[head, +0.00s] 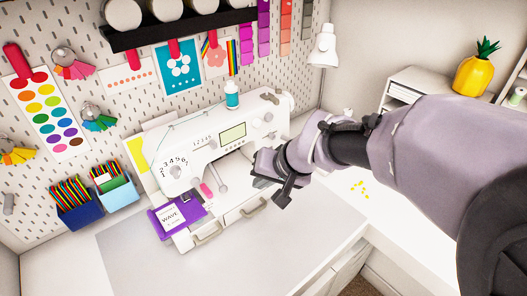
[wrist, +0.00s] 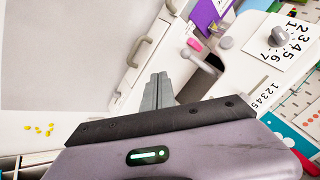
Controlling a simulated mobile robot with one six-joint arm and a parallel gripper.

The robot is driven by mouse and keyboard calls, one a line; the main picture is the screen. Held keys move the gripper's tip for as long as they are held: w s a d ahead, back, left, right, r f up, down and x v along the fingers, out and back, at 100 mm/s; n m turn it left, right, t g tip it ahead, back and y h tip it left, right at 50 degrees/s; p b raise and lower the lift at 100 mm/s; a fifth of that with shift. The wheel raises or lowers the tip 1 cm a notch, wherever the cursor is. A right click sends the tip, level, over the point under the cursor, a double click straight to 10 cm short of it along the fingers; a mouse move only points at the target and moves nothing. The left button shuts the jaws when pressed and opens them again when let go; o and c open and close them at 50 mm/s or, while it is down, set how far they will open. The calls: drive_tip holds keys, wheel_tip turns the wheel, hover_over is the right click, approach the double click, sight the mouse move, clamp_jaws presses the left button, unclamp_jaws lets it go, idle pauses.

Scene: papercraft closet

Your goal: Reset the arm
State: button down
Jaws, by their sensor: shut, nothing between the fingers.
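My gripper (head: 268,180) is held out in front of the white sewing machine (head: 205,150) in the head view, above the machine's base. Its fingers (wrist: 157,92) are together and empty in the wrist view. The arm comes in from the right side of the head view and hides part of the machine's right end and the table behind it.
A purple item with a "WAVE" card (head: 170,216) lies at the machine's left. Pencil boxes (head: 85,208) stand by the pegboard. Small yellow pieces (head: 360,188) lie on the white surface at right. The grey mat (head: 230,262) in front is clear.

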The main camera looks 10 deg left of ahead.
drive_tip(key=s+d+r+m+b, duration=0.1)
drive_tip(key=s+d+r, duration=0.4)
drive_tip(key=d, duration=0.1)
drive_tip(key=s+d+f+m+t+h+b, duration=0.1)
drive_tip(key=s+d+f+m+h+b, duration=0.2)
drive_tip(key=s+d, duration=0.8)
drive_tip(key=s+f+m+b, duration=0.1)
drive_tip(key=s, duration=0.1)
drive_tip(key=shift+s+d+f+m+t+h, duration=0.3)
drive_tip(key=shift+s+f+m+h, duration=0.1)
idle(0.5)
